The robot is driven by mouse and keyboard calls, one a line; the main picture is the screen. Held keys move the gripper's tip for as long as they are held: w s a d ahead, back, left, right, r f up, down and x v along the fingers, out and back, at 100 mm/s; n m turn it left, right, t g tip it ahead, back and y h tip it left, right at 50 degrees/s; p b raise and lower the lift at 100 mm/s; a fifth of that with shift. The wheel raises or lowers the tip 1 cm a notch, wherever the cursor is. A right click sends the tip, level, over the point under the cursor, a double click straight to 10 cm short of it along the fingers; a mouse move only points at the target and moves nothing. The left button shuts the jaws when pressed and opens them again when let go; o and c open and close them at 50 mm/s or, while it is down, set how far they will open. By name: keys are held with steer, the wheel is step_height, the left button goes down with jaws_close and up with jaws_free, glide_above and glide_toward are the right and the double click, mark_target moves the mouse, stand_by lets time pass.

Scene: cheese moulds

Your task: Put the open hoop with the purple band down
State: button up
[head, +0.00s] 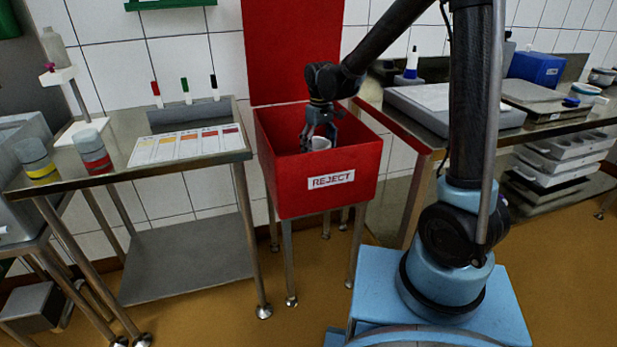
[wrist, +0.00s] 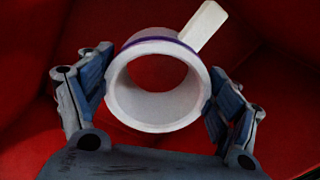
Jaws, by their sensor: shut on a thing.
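The open hoop with the purple band (wrist: 118,93) is a white, thick-walled ring, open through its middle, with a purple line near its far rim. A pale flat tab sticks out from it at the upper right in the wrist view. My gripper (wrist: 158,98) is shut on the hoop, one finger on each side. In the head view my gripper (head: 320,139) points down inside the red REJECT bin (head: 290,182), and the white hoop (head: 320,143) shows between its fingers. Red bin walls surround the hoop in the wrist view. Whether it touches the bin floor, I cannot tell.
The bin's lid (head: 291,50) stands open behind it. A steel table (head: 185,169) on the left holds a colour chart (head: 186,146) and banded jars. A bench (head: 436,142) on the right holds trays and a blue box (head: 537,68).

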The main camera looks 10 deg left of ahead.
steer(key=shift+s+f, duration=0.15)
steer(key=shift+f, duration=5.1)
steer(key=shift+f, duration=0.1)
steer(key=o, duration=1)
steer(key=shift+o, duration=0.2)
step_height(320, 180, up, 12)
steer(key=shift+r, duration=0.15)
steer(key=shift+d, duration=0.1)
